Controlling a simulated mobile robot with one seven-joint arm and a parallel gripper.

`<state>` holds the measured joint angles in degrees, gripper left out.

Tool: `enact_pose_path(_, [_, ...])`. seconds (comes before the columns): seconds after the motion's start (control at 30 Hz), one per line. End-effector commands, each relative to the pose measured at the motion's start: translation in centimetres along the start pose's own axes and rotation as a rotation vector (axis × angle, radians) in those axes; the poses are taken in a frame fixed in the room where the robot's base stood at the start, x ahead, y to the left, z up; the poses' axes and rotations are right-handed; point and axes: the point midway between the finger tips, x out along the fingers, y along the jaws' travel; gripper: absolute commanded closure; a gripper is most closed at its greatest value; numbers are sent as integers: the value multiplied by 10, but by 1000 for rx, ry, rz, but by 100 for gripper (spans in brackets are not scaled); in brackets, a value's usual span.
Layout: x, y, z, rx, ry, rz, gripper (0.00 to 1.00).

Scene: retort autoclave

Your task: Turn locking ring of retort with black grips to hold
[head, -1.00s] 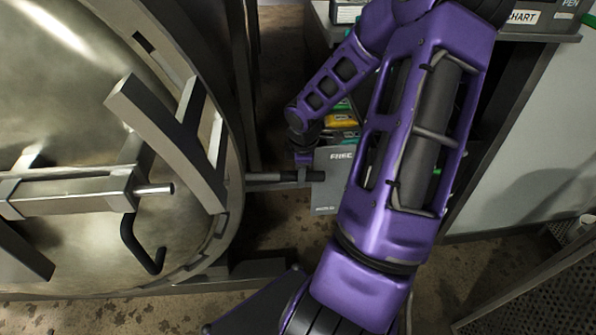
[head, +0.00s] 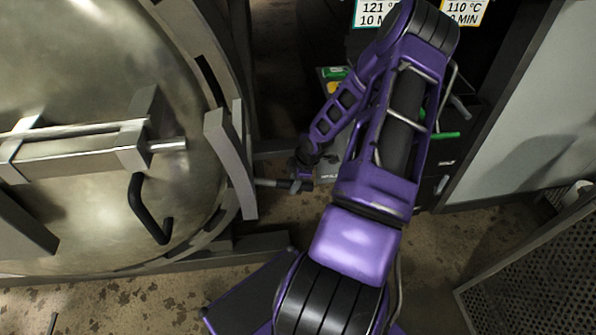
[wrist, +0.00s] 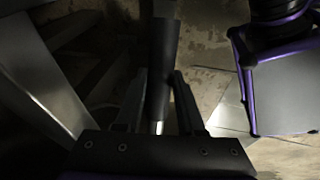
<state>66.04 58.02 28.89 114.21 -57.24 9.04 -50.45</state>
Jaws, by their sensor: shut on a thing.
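The retort's round metal door (head: 60,80) fills the left of the head view, with its locking ring (head: 205,75) around the rim. A flat grey plate (head: 232,165) stands on the ring's right side. A metal rod (head: 266,183) sticks out to the right from near the rim and ends in a black grip. My gripper (head: 303,176) is at that rod's outer end, partly hidden by my arm. In the wrist view, the black grip (wrist: 163,55) runs between the two fingers of my gripper (wrist: 160,98), which are shut on it.
A bent black handle (head: 150,212) and a metal bar (head: 75,160) are on the door face. A cabinet (head: 530,110) stands right of my arm. A perforated metal panel (head: 540,265) is at the lower right. Stained floor (head: 200,275) shows below the door.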

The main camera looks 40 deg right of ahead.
Motion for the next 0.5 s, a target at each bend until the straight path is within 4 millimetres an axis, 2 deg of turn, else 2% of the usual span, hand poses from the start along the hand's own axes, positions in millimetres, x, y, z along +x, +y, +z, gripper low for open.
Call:
enact_pose_path(0.1, [10, -1, -5, -4, 20, 4, 100])
enact_pose_path(0.37, [12, -4, -5, -2, 21, 0, 100])
enact_pose_path(0.4, [12, -4, -5, -2, 21, -1, 60])
enact_pose_path(0.5, [12, -4, -4, -1, 20, -2, 42])
